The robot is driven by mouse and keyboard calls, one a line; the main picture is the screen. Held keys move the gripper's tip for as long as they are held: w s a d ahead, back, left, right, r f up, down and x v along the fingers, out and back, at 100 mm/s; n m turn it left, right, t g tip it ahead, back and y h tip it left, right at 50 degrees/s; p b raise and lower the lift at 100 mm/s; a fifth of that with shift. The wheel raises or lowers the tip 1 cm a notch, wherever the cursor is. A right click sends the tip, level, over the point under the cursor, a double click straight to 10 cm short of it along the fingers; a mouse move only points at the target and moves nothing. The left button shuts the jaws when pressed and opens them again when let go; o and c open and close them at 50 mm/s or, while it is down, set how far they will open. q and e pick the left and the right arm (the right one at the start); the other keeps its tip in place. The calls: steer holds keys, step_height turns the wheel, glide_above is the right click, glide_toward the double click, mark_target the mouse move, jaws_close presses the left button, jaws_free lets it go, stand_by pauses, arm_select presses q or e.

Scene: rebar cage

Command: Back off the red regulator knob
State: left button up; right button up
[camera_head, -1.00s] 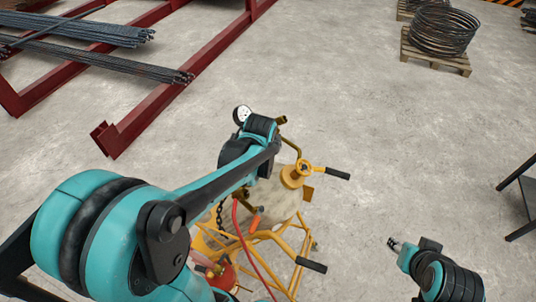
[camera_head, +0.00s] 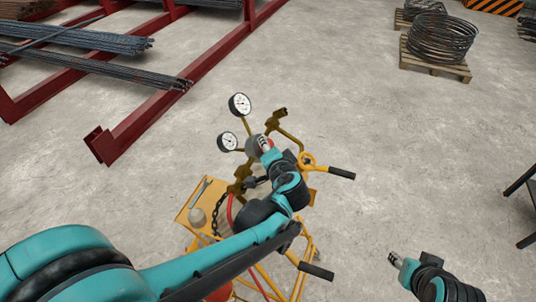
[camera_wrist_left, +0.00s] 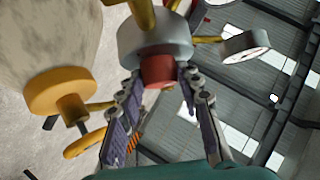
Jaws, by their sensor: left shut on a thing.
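The red regulator knob (camera_wrist_left: 158,72) sits under the round grey regulator body (camera_wrist_left: 155,40) in the left wrist view. My left gripper (camera_wrist_left: 160,80) has one finger on each side of the knob and is shut on it. In the head view my left gripper (camera_head: 265,146) is at the regulator, just below two white-faced gauges (camera_head: 239,105); the knob is mostly hidden there by the gripper. My right gripper (camera_head: 394,259) is empty at the lower right, away from the cart; its finger opening is too small to judge.
The yellow cart (camera_head: 188,212) carries a wrench, a chain and a red hose beside the gas cylinder. Its black-gripped handles (camera_head: 342,173) stick out right. A yellow cylinder valve (camera_wrist_left: 60,90) is close left of my left gripper.

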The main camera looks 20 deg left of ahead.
arm_select(q)
steer(key=n+y+b, duration=0.2)
steer(key=f+n+y+b, duration=0.1)
steer(key=n+b, duration=0.1)
steer(key=b, duration=0.1)
steer(key=n+y+b, duration=0.2)
steer(key=shift+w+d+f+n+g+y+b, duration=0.15)
steer(key=shift+d+n+g+y+b, duration=0.15)
steer(key=shift+n+b, duration=0.1)
steer(key=shift+n+g+y+b, duration=1.1)
steer(key=shift+n+y+b, duration=0.4)
steer(key=shift+n, duration=0.6)
steer(key=o, duration=1.2)
steer(key=shift+c, duration=0.2)
steer(key=shift+w, duration=0.1)
steer(key=shift+r, duration=0.2)
step_height(320, 180, up, 10)
steer(key=shift+f, duration=0.1)
